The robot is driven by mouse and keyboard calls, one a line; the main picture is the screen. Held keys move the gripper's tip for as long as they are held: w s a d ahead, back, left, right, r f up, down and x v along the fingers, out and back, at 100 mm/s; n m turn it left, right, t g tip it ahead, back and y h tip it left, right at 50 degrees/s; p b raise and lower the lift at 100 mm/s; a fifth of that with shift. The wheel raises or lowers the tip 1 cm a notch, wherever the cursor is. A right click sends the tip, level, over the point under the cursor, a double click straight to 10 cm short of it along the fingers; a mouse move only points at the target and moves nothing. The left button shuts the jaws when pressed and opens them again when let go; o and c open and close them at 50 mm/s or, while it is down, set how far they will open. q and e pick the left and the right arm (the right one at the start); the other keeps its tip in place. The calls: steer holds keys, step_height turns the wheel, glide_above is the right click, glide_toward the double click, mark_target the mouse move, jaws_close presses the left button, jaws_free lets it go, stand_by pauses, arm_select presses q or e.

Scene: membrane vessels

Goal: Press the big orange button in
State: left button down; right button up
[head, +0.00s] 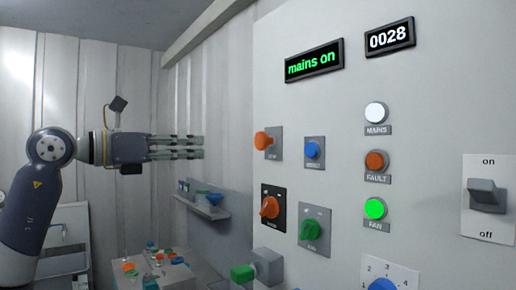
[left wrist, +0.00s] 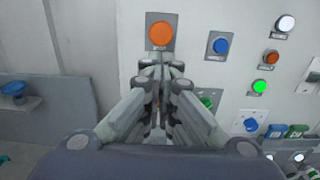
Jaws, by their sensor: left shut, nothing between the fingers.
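The big orange button (head: 263,140) stands out from a grey plate on the upright white panel, at the panel's left part in the head view. In the left wrist view the button (left wrist: 160,34) is a round orange disc just above the fingertips. My left gripper (head: 202,147) is shut and empty, its fingers pointing right toward the panel. In the head view a gap shows between the fingertips and the button. In the left wrist view the gripper (left wrist: 160,62) covers the panel below the button. My right gripper is not in view.
Beside the button is a blue button (head: 312,150); below it are an orange knob (head: 270,207) and a green knob (head: 310,230). A green-tipped part (head: 243,273) juts out lower down. A wall shelf (head: 207,208) and a table of small parts (head: 150,272) stand left.

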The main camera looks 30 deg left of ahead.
arm_select(q)
steer(key=p, duration=0.2)
glide_toward(259, 147)
steer(key=p+x, duration=0.3)
steer(key=x, duration=0.3)
steer(key=shift+r, duration=0.15)
steer(key=shift+w+d+p, duration=0.2)
steer(key=shift+w+p, duration=0.1)
steer(key=shift+w, duration=0.25)
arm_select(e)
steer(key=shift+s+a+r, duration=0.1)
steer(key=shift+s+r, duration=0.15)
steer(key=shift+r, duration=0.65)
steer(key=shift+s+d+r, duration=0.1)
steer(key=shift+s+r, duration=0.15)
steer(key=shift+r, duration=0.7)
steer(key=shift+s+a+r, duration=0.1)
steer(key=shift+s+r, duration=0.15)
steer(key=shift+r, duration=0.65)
